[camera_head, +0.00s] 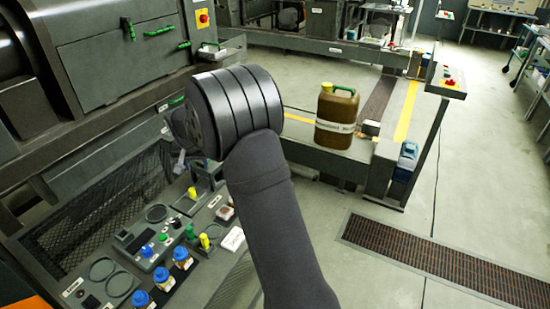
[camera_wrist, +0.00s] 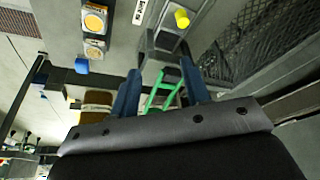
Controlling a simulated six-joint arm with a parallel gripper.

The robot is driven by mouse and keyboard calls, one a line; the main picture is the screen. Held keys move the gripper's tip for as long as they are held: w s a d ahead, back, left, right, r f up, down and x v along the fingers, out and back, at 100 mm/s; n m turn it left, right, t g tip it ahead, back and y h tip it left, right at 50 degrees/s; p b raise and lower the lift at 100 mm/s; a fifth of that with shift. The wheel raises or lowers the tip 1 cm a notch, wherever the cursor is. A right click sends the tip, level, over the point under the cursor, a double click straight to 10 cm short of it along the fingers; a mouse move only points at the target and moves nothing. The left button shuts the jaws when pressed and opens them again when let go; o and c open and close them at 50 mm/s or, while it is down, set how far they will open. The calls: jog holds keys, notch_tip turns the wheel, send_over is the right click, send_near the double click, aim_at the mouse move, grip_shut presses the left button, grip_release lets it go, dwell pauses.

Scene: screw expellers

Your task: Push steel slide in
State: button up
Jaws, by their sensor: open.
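In the wrist view, a green handle (camera_wrist: 163,92) shows between the two blue fingers of my open gripper (camera_wrist: 160,68). The handle appears to be on a grey metal part (camera_wrist: 160,42), which may be the steel slide; I cannot tell how far out it stands or whether the fingers touch the handle. In the head view, my dark wrist hides most of this area. Only a bit of green (camera_head: 175,101) shows at the machine's edge, left of my wrist.
The dark machine (camera_head: 120,65) fills the upper left. Below is a control panel (camera_head: 150,245) with blue-capped jars and yellow knobs. A brown jug (camera_head: 337,115) stands on a low frame to the right. Open floor and a floor grate (camera_head: 450,260) lie at the right.

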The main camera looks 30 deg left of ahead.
jog(key=w+d+f+m+g+h, duration=0.1)
jog(key=w+d+f+m, duration=0.2)
jog(key=w+d, duration=0.5)
jog(key=w+d+f+m+g+h, duration=0.1)
jog(key=w+d+f+m, duration=0.3)
jog(key=w+d, duration=0.4)
jog(key=w+g, duration=0.1)
jog(key=w, duration=0.6)
jog(key=shift+f, duration=0.2)
jog(key=n+t+y, duration=0.2)
jog(key=n+t, duration=0.1)
jog(key=t, duration=0.6)
send_near(191, 190)
jog(key=x, duration=1)
jog(key=shift+w+f, duration=0.1)
jog(key=shift+w, duration=0.05)
grip_shut()
